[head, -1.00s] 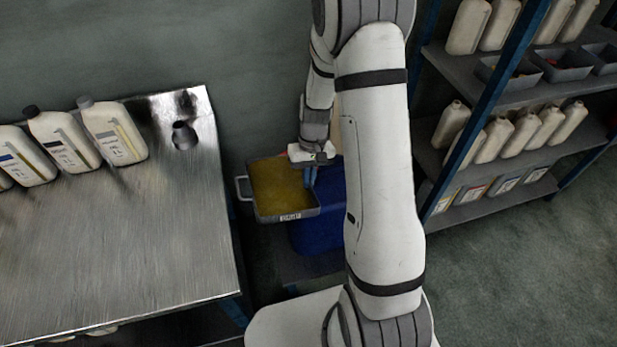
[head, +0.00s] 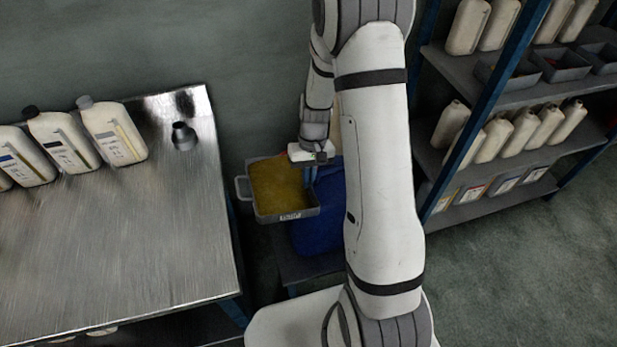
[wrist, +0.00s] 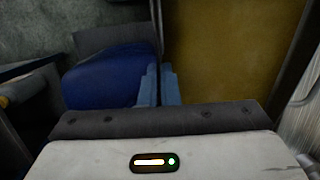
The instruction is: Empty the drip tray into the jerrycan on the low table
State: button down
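The grey drip tray (head: 287,217) holds yellow-brown oil (head: 277,188) and hangs above the low table (head: 291,268), partly over the blue jerrycan (head: 318,229). It looks about level, with a handle at its left end. My gripper (head: 312,172) is at the tray's right side. In the wrist view my gripper's blue fingertips (wrist: 161,84) are closed on the tray's wall (wrist: 158,40), with oil (wrist: 225,55) to the right and the jerrycan (wrist: 108,78) to the left. The jerrycan's opening is hidden.
A metal workbench (head: 120,230) stands at the left with several cream bottles (head: 115,133) and a dark funnel-like piece (head: 183,136). A shelf rack (head: 500,208) with bottles and bins stands at the right. My arm covers the middle.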

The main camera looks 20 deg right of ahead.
jog(key=shift+r, duration=0.15)
jog(key=shift+w+d+r+g+y+p, duration=0.2)
jog(key=shift+r+g+y+p, duration=0.3)
jog(key=shift+p, duration=0.5)
jog(key=shift+w+r+g+p, duration=0.15)
jog(key=shift+r+g+p, duration=0.2)
jog(key=shift+g, duration=0.15)
dwell(0.4)
jog(key=shift+w+d+r+g+y+p, duration=0.25)
jog(key=shift+w+r+g+y+p, duration=0.1)
jog(key=shift+r+g+y+p, duration=0.35)
dwell(1.1)
jog(key=shift+w+d+r+g+y+p, duration=0.35)
jog(key=shift+w+r+g+y+p, duration=0.2)
jog(key=shift+g+p, duration=0.35)
jog(key=shift+w+r, duration=0.1)
jog(key=shift+r, duration=0.05)
dwell(0.8)
jog(key=shift+w+d+r+g+y, duration=0.5)
jog(key=shift+w+g+y, duration=0.1)
jog(key=shift+g, duration=0.4)
